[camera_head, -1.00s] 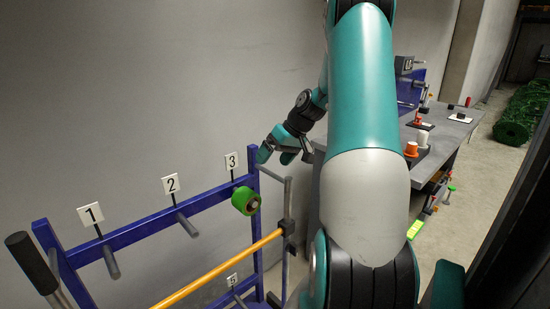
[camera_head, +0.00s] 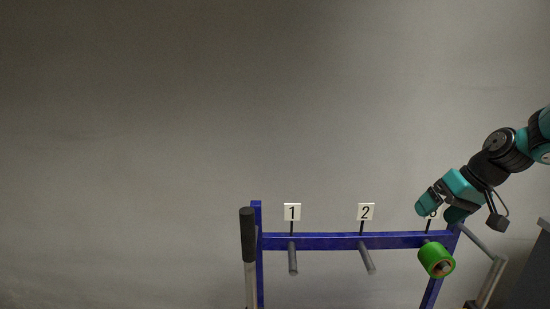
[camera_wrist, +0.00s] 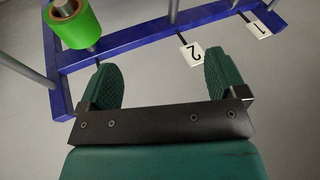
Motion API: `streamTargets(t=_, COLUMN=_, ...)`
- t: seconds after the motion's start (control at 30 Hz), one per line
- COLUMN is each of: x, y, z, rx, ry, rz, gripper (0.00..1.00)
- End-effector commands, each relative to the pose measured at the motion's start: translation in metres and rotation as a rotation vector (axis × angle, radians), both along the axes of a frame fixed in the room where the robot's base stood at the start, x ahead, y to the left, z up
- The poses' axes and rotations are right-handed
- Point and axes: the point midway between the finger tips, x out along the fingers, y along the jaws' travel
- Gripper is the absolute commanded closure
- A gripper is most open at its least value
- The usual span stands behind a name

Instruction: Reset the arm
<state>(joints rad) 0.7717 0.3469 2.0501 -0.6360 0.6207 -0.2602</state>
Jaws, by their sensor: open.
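My gripper (camera_head: 428,207) is at the right in the head view, close to the rack's top bar near the label 3, which it partly covers. In the wrist view, its two green fingers (camera_wrist: 160,78) are apart with nothing between them. A green roll (camera_head: 437,260) hangs on the third peg of the blue rack (camera_head: 330,241), just below my gripper. The roll also shows at the upper left of the wrist view (camera_wrist: 73,24), apart from the fingers.
Pegs under label 1 (camera_head: 292,212) and label 2 (camera_head: 366,211) are bare. A black-gripped handle (camera_head: 247,236) stands at the rack's left. A grey pipe (camera_head: 493,275) stands at the right. The grey wall fills the background, with free room above the rack.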

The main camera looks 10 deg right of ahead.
Motion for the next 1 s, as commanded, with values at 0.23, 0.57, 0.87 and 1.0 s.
streamTargets(t=0.23, x=-0.042, y=0.195, z=0.041, rx=-0.044, ry=0.053, rz=0.345, gripper=0.10)
streamTargets(t=0.57, x=-0.173, y=0.311, z=0.050, rx=-0.107, ry=0.086, rz=0.677, gripper=0.10)
streamTargets(t=0.87, x=-0.197, y=0.319, z=0.048, rx=-0.118, ry=0.091, rz=0.726, gripper=0.10)
streamTargets(t=1.0, x=-0.196, y=0.319, z=0.049, rx=-0.118, ry=0.090, rz=0.726, gripper=0.10)
